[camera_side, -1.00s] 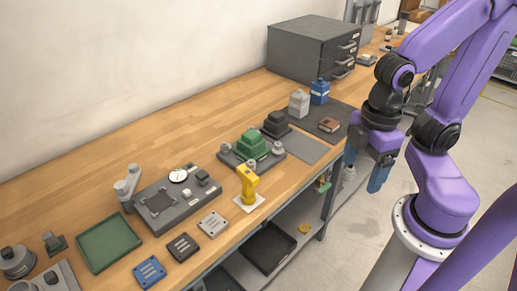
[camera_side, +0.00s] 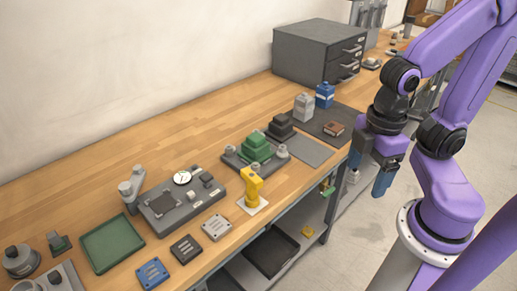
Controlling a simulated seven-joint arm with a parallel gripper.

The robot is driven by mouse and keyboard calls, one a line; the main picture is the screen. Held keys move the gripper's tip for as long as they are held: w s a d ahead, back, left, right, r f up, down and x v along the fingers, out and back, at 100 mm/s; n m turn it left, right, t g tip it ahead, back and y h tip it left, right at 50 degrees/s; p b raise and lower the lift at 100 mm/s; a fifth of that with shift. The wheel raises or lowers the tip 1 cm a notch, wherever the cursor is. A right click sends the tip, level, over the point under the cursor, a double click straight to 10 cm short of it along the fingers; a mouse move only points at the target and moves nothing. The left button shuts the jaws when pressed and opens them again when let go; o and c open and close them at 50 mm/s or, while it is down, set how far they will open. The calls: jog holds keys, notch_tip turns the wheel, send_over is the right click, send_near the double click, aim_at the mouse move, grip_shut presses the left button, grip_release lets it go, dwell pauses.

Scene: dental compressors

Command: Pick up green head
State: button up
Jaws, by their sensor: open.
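The green head (camera_side: 256,148) is a stepped green block. It sits on a dark grey base plate (camera_side: 233,160) with small grey cylinders beside it, near the middle of the wooden bench. My gripper (camera_side: 368,178) is at the right, beyond the bench's front edge. Its two blue fingers point down and are apart, with nothing seen between them. It is well to the right of the green head and not touching it.
A yellow tool (camera_side: 252,186) stands upright on a white pad in front of the green head. A dark stepped block (camera_side: 281,127) is just behind it. A grey gauge unit (camera_side: 178,208) and green tray (camera_side: 112,244) lie left. A drawer cabinet (camera_side: 305,52) stands at the back.

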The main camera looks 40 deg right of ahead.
jog(key=shift+o, duration=0.9)
